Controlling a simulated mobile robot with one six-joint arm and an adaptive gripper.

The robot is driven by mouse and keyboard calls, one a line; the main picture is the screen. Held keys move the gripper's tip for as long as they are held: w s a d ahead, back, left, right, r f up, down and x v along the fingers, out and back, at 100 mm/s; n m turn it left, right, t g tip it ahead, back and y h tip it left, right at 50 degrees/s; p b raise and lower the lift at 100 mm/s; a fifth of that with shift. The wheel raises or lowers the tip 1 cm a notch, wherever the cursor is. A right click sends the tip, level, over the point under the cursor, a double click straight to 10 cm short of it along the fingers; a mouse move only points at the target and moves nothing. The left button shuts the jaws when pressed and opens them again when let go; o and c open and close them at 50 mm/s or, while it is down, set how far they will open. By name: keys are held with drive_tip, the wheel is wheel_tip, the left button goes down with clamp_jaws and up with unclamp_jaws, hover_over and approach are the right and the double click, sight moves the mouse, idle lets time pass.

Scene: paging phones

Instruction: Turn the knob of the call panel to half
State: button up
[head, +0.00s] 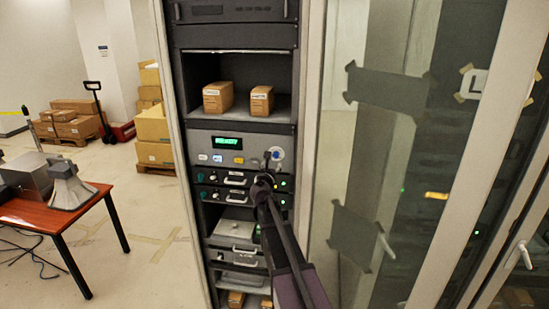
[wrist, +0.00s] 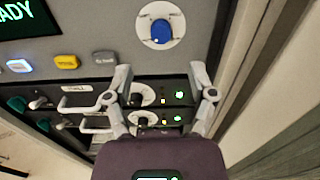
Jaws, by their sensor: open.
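The call panel (head: 215,143) is a grey unit in the rack with a green lit display. Its blue knob on a round white plate (head: 277,153) is at the panel's right end. In the wrist view the blue knob (wrist: 161,32) is at top centre, beyond my fingertips and clear of them. My gripper (wrist: 161,78) is open and empty, with its fingers apart below the knob and in front of the black units. In the head view my gripper (head: 267,163) is at the panel's lower right and partly covers the area by the knob. The knob's pointing direction is too small to read.
Blue, yellow (wrist: 66,62) and grey (wrist: 104,58) buttons lie left of the knob. Black units with handles and small knobs (wrist: 143,95) sit below the panel. The rack's edge (wrist: 245,40) and open glass door (head: 385,150) stand close on the right. Small boxes (head: 217,97) sit on the shelf above.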

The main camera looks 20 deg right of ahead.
sight(275, 155)
drive_tip(key=x, duration=0.8)
clamp_jaws()
